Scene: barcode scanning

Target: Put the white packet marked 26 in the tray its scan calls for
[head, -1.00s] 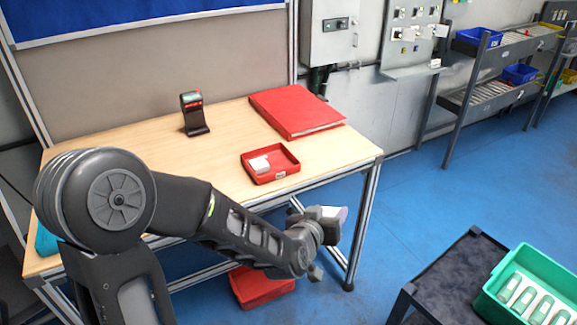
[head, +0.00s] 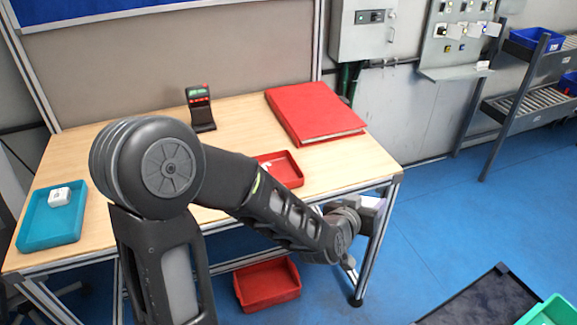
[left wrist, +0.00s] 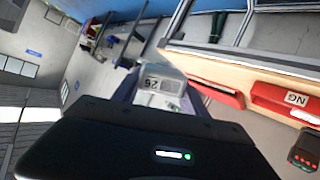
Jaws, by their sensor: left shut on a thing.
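My left gripper (head: 365,212) is off the table's front right edge, partly hidden by its own wrist. It is shut on the white packet (left wrist: 158,84), whose label reads 26 upside down in the left wrist view. The small red tray (head: 287,172) stands on the table, partly behind my left arm. A red tray with an NG label (left wrist: 292,99) shows in the left wrist view. The teal tray (head: 36,238) is at the table's left end with a white packet (head: 60,197) in it. My right gripper is not in view.
The black scanner (head: 201,112), with green and red lit parts, stands at the table's back. A large red binder (head: 315,112) lies right of it. A red bin (head: 268,286) is below the table. A green crate (head: 548,312) is at the lower right.

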